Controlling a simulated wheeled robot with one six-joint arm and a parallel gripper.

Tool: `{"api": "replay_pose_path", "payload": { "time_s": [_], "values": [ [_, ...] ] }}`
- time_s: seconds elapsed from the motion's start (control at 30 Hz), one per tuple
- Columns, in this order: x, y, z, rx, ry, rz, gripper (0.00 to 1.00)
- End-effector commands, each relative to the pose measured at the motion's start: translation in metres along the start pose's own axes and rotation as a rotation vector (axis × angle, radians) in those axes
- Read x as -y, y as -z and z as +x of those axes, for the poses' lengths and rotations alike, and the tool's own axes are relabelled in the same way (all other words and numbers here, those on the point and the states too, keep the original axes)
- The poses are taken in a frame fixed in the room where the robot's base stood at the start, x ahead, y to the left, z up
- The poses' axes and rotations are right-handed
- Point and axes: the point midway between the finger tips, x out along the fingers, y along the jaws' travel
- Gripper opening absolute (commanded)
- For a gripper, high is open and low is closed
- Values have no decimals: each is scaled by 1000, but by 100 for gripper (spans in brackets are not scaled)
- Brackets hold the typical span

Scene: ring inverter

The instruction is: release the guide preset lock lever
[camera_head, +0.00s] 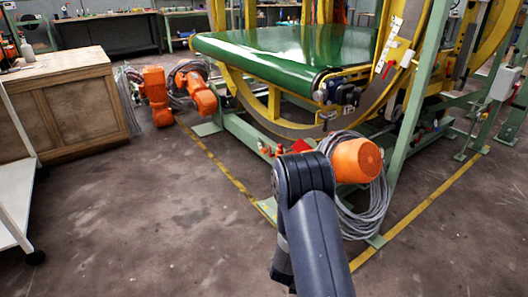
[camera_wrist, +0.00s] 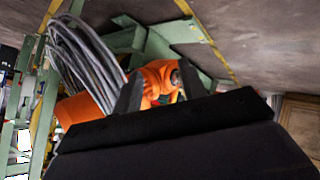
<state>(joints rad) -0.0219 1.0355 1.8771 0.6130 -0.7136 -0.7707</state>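The ring inverter stands ahead with a green conveyor bed (camera_head: 290,45) and a yellow ring frame (camera_head: 262,92). Small red parts (camera_head: 300,146) show low on its green base, just beyond my arm. I cannot tell which part is the lock lever. In the head view my gripper is hidden behind my dark arm. In the wrist view my gripper (camera_wrist: 160,84) shows two dark fingertips standing apart. An orange part with a dark round hub (camera_wrist: 158,80) shows between and beyond them. I cannot tell whether they touch it; nothing is seen gripped.
An orange housing (camera_head: 357,160) and a grey cable coil (camera_head: 366,208) sit right beside my arm; the coil also shows in the wrist view (camera_wrist: 85,58). More orange units (camera_head: 155,95) stand left. A wooden cabinet (camera_head: 75,105) is far left. Floor at front left is clear.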

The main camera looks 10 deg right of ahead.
Motion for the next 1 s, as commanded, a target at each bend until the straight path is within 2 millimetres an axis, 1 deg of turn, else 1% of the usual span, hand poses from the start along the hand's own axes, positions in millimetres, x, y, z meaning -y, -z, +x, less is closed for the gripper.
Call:
{"api": "replay_pose_path", "payload": {
  "time_s": [0.03, 0.1, 0.17, 0.2, 0.27, 0.33, 0.47, 0.5, 0.6, 0.7, 0.83, 1.0],
  "values": [
    [-1, -7, 18, -2, -65, -30, 35],
    [-6, -16, 37, -3, -167, -79, 30],
    [-11, -26, 51, 6, -257, -126, 25],
    [-14, -34, 58, 19, -319, -159, 21],
    [-19, -48, 68, 46, -411, -211, 17],
    [-24, -68, 76, 91, -518, -278, 11],
    [-30, -106, 79, 197, -696, -402, 0],
    [-31, -117, 78, 233, -743, -436, 0],
    [-32, -140, 74, 313, -835, -509, 0],
    [-33, -156, 69, 374, -893, -559, 0],
    [-33, -165, 65, 414, -929, -589, 0],
    [-34, -166, 65, 420, -933, -594, 0]
  ]
}}
